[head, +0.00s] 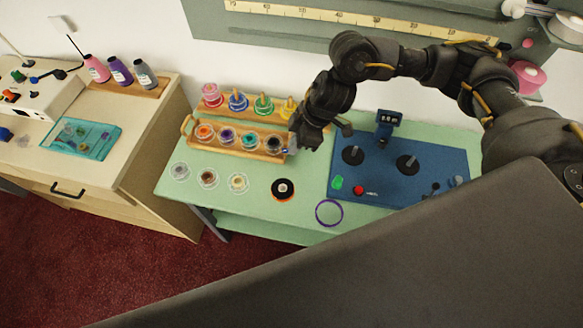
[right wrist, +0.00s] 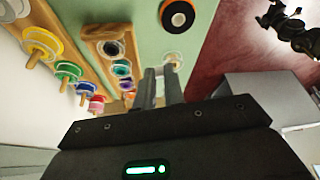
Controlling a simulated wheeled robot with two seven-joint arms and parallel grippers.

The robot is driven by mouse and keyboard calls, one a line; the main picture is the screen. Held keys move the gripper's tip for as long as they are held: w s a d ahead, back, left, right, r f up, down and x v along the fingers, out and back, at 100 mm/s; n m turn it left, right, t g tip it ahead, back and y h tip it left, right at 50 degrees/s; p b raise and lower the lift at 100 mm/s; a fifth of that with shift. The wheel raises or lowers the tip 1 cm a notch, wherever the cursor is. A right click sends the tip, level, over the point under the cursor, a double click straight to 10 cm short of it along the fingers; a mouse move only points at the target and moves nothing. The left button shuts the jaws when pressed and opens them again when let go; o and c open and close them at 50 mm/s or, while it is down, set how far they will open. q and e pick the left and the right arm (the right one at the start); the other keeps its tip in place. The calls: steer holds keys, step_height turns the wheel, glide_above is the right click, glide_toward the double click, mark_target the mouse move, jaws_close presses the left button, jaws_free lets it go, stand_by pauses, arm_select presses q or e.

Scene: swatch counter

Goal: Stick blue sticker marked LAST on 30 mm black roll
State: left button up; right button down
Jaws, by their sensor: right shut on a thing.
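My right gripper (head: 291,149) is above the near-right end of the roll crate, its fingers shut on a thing. A tiny pale-blue patch shows at its tips, which fits the blue sticker; no lettering is readable. In the right wrist view the two fingers (right wrist: 171,80) are close together. A black roll (head: 283,181) with a white core and orange lower edge lies flat on the green table, below and apart from the gripper; it also shows in the right wrist view (right wrist: 165,14). Its width cannot be read. A dark part, perhaps my left gripper (right wrist: 290,22), shows in the right wrist view.
A wooden crate (head: 188,127) of rolls and a peg rack (head: 203,105) stand behind. Three clear-rimmed rolls, one brown (head: 207,179), lie left of the black roll. A purple ring (head: 341,213) and a blue panel (head: 385,155) with knobs are to the right.

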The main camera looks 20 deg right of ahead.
steer(key=n+p, duration=0.2)
steer(key=p, duration=0.2)
glide_above(288, 195)
steer(key=d, duration=0.2)
step_height(288, 195, down, 7)
arm_select(q)
step_height(288, 195, up, 6)
steer(key=w, duration=0.1)
arm_select(e)
steer(key=shift+a+f+g+p, duration=0.1)
steer(key=shift+a+g+p, duration=0.2)
steer(key=shift+g, duration=0.1)
steer(key=shift+f, duration=0.2)
step_height(288, 195, down, 5)
steer(key=b, duration=0.6)
steer(key=shift+f, duration=0.1)
arm_select(q)
step_height(288, 195, down, 6)
steer(key=shift+r, duration=0.15)
steer(key=shift+f, duration=0.2)
arm_select(e)
steer(key=shift+f, duration=0.35)
arm_select(q)
steer(key=shift+r, duration=0.3)
arm_select(e)
steer(key=shift+s, duration=0.1)
stand_by(0.6)
